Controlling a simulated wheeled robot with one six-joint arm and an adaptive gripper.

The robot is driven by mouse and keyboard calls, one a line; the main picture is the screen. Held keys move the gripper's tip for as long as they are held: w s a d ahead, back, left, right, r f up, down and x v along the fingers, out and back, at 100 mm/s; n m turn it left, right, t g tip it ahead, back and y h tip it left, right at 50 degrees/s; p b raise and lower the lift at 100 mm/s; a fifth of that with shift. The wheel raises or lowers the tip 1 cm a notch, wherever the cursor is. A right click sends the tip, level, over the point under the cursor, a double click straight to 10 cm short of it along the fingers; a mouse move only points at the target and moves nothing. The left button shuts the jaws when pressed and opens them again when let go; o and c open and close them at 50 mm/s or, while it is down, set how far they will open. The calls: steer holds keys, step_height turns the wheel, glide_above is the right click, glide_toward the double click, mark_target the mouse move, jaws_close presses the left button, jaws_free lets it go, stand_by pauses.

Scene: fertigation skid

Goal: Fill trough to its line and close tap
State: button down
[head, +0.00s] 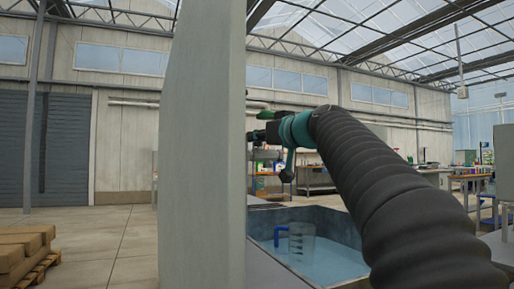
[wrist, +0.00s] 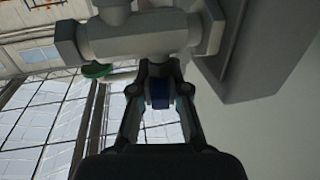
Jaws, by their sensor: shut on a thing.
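The trough (head: 335,223) is low in the middle of the head view, with pale blue water in it. A clear jug with a blue handle (head: 301,241) stands in the water. No fill line can be made out. In the wrist view, the grey tap body (wrist: 135,38) is above my gripper (wrist: 160,95). My gripper is shut on a small blue part (wrist: 160,94), which looks like the tap's lever. In the head view, my gripper is partly hidden behind the pale post, and the spout cannot be seen.
A wide pale post (head: 203,150) blocks the left-middle of the head view. Stacked goods on a pallet (head: 25,250) sit at the lower left. Workbenches (head: 318,178) stand behind the trough.

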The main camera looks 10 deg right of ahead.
steer(key=n+g+y, duration=0.2)
steer(key=n+y, duration=0.1)
steer(key=y, duration=0.1)
steer(key=shift+d, duration=0.1)
steer(key=shift+n+g+y+p, duration=0.75)
steer(key=shift+n+g+y, duration=0.55)
steer(key=shift+g+y, duration=0.2)
steer(key=shift+g, duration=0.3)
steer(key=c, duration=1.2)
jaws_free()
steer(key=shift+o, duration=0.2)
steer(key=v, duration=1.2)
steer(key=shift+f, duration=0.15)
